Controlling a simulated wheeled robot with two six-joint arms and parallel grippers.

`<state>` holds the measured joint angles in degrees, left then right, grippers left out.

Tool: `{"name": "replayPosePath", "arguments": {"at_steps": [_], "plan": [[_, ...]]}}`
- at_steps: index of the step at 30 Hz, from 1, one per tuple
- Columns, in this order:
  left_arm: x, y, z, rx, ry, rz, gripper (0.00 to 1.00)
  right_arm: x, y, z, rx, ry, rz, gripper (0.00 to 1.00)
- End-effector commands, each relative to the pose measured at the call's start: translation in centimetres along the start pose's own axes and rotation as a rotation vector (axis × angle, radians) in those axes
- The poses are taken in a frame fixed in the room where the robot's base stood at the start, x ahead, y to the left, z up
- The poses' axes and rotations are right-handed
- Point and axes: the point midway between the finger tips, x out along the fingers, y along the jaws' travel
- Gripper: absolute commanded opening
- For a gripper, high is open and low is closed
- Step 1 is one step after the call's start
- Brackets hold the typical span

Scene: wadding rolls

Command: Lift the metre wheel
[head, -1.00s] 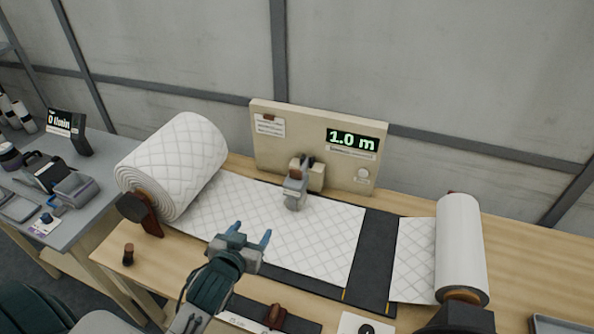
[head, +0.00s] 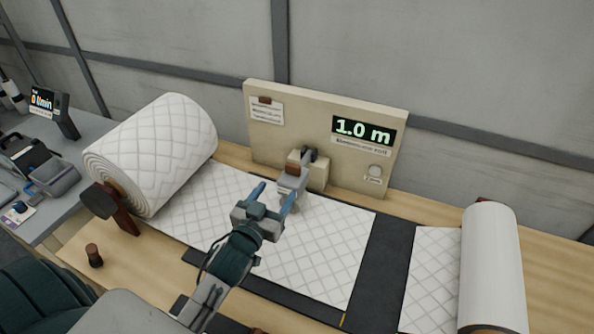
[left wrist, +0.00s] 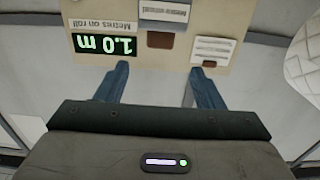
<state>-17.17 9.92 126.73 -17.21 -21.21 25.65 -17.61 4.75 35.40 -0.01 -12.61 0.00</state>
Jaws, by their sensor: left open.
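The metre wheel (head: 292,184) is a grey arm with a brown piece on top, mounted on the beige board (head: 225,0) behind the bench and resting over the quilted white wadding (head: 325,235). My left gripper (head: 273,195) is open and empty, just in front of the wheel and a little left, with its blue fingers pointing toward the board. In the left wrist view, upside down, a brown piece (left wrist: 160,40) lies beyond and between the open fingers (left wrist: 156,72), apart from them. The wheel's lower part is partly hidden. My right gripper is out of view.
A large wadding roll (head: 160,150) stands at left and a narrower roll (head: 492,265) at right. A display (head: 363,131) on the board reads 1.0 m. A dark strip (head: 382,270) crosses the bench. A grey side table (head: 55,225) stands far left.

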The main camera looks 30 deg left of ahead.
Motion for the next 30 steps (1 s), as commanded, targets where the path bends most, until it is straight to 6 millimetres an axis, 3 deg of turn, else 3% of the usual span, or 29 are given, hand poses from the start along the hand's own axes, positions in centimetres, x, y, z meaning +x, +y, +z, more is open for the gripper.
{"name": "replayPosePath", "arguments": {"at_steps": [1,5,21,30], "plan": [[0.1,0.0,0.7,0.000,0.000,0.000,0.62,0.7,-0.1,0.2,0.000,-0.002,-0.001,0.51],[0.8,0.0,0.5,0.000,0.001,0.000,0.62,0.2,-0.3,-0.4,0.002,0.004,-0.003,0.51],[9.7,0.0,0.3,0.000,-0.001,0.000,0.62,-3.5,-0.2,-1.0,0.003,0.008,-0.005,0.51],[10.8,0.0,0.6,0.000,0.000,0.001,0.62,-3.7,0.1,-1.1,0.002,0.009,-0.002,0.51]]}}
